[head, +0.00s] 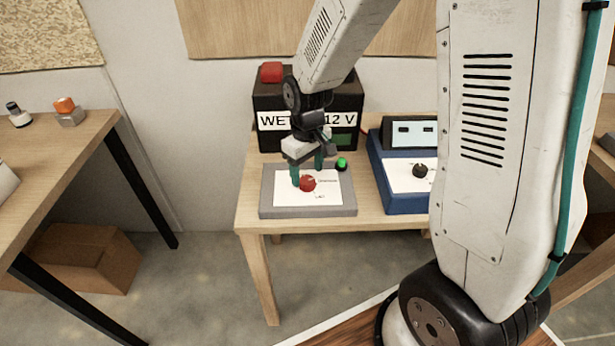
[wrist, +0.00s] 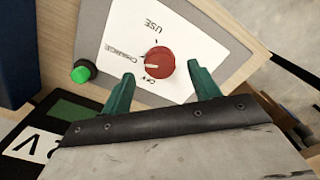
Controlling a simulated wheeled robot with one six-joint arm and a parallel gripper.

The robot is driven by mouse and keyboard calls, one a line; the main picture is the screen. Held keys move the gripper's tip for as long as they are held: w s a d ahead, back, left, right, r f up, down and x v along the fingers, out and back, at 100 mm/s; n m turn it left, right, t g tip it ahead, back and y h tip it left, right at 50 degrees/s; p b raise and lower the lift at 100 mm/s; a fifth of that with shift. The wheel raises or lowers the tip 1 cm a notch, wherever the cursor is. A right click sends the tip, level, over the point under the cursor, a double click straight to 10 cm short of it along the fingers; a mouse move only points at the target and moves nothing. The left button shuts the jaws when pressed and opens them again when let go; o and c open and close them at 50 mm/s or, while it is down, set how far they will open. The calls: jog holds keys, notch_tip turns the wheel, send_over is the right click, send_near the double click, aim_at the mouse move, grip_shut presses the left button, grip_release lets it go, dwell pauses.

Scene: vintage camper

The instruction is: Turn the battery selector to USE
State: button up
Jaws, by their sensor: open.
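The battery selector is a red knob (head: 308,184) on a white card on a grey panel (head: 265,206). In the wrist view the knob (wrist: 160,61) has a pale pointer line towards the picture's left, on the CHARGE and OFF side; its exact setting is hard to tell. USE (wrist: 150,26) is printed above the knob there, CHARGE (wrist: 122,53) to its left and OFF just below. My gripper (head: 307,172) is open above the panel, its teal fingertips either side of the knob. In the wrist view the open fingers (wrist: 160,70) show gaps to the knob; their height above the card is unclear.
A green button (head: 341,163) sits at the panel's back right corner. A black battery box (head: 262,140) with a red cap (head: 271,72) stands behind. A blue device (head: 397,200) with a black knob stands to the right. The wooden table (head: 246,216) has a little bare top.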

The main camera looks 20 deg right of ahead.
aim_at(307, 183)
jog(key=shift+f, duration=1.4)
jog(key=c, duration=1)
jog(key=shift+o, duration=0.2)
jog(key=shift+m, duration=0.3)
jog(key=m, duration=0.9)
jog(key=shift+m, duration=2.2)
